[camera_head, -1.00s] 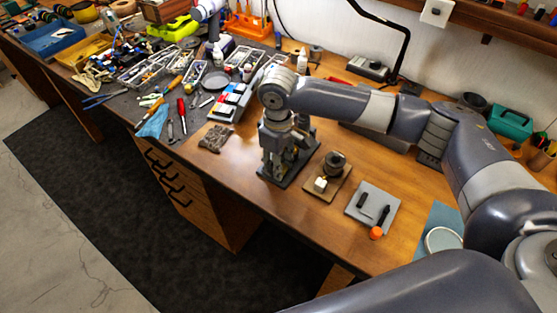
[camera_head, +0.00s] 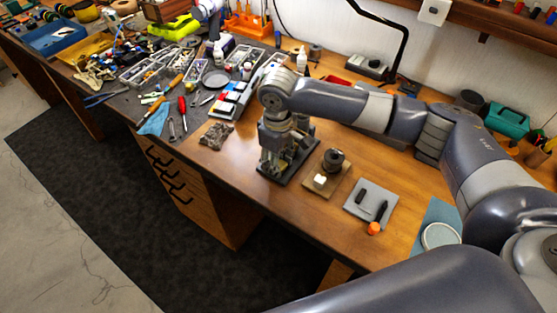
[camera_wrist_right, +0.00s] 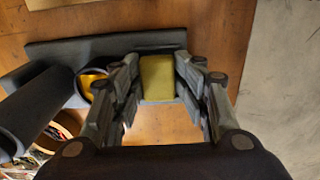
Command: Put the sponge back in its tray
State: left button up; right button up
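The sponge (camera_wrist_right: 158,80) is a small olive-yellow block in the right wrist view. It lies between the two fingers of my right gripper (camera_wrist_right: 158,68), which close on its sides. The sponge overlaps the edge of a dark flat stand base (camera_wrist_right: 105,43), which also shows under the gripper in the head view (camera_head: 303,172). A dark tube holder with a yellow inner ring (camera_wrist_right: 90,86) is beside the left finger. The gripper points down over the stand; the sponge is hard to make out in the head view. Its tray cannot be made out clearly. My left gripper is not in view.
Right of the stand are a wooden block with a round dark part (camera_head: 322,192) and a grey mat (camera_head: 363,208) with small tools. A steel-wool-like pad (camera_head: 216,134) lies left. Bare wood (camera_head: 250,190) is in front; tools crowd the left bench.

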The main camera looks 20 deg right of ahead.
jog(key=shift+s+f, duration=0.35)
jog(key=shift+f, duration=0.3)
jog(key=shift+w+r+b, duration=0.25)
jog(key=shift+r+b, duration=0.15)
jog(key=shift+r, duration=0.05)
notch_tip(320, 180, up, 12)
jog(key=b, duration=0.1)
jog(key=shift+w+r+b, duration=0.2)
jog(key=shift+r+b, duration=0.05)
jog(key=shift+b, duration=0.1)
jog(key=shift+d, duration=0.1)
